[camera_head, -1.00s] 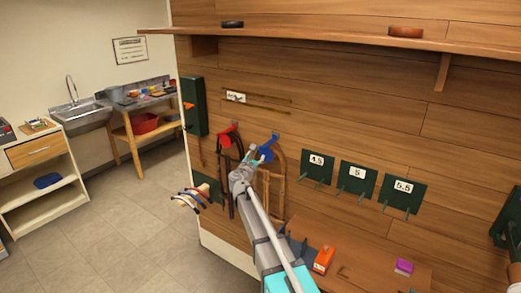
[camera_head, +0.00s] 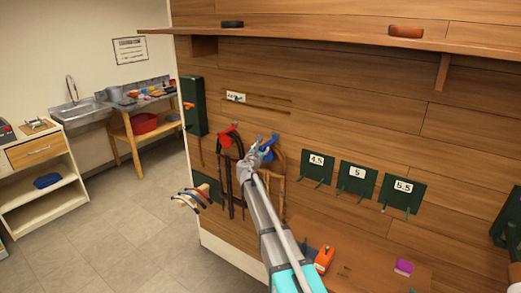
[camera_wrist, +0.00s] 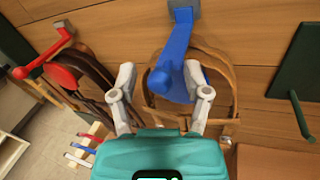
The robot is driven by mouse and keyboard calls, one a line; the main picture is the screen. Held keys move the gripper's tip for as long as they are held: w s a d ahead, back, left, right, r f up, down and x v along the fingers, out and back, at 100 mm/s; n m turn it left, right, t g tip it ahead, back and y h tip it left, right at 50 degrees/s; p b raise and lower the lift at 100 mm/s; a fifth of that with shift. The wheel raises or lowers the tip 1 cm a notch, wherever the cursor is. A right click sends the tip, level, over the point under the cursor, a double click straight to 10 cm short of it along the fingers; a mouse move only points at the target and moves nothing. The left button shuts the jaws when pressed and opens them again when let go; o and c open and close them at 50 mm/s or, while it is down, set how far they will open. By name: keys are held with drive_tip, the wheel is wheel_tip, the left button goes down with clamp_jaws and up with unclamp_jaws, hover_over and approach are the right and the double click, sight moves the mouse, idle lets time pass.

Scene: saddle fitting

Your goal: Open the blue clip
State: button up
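The blue clip (camera_head: 271,141) is on the wooden wall, with a tan strap loop (camera_head: 278,178) hanging at it. In the wrist view the blue clip (camera_wrist: 180,45) reaches down from a grey mount, with a rounded blue end (camera_wrist: 159,82) toward me. My gripper (camera_wrist: 160,78) is open, one finger on each side of the blue end, with gaps visible. In the head view my gripper (camera_head: 258,152) overlaps the clip and partly hides it. Whether a finger touches the clip cannot be told.
A red clip (camera_head: 229,133) with dark straps hangs just left. Green panels numbered 4.5 (camera_head: 316,168), 5 (camera_head: 356,179) and 5.5 (camera_head: 402,193) with pegs are to the right. An orange object (camera_head: 324,258) sits on the lower ledge. A shelf (camera_head: 330,38) runs above.

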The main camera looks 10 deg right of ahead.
drive_tip(key=shift+r, duration=0.1)
clamp_jaws()
drive_tip(key=shift+a, duration=0.1)
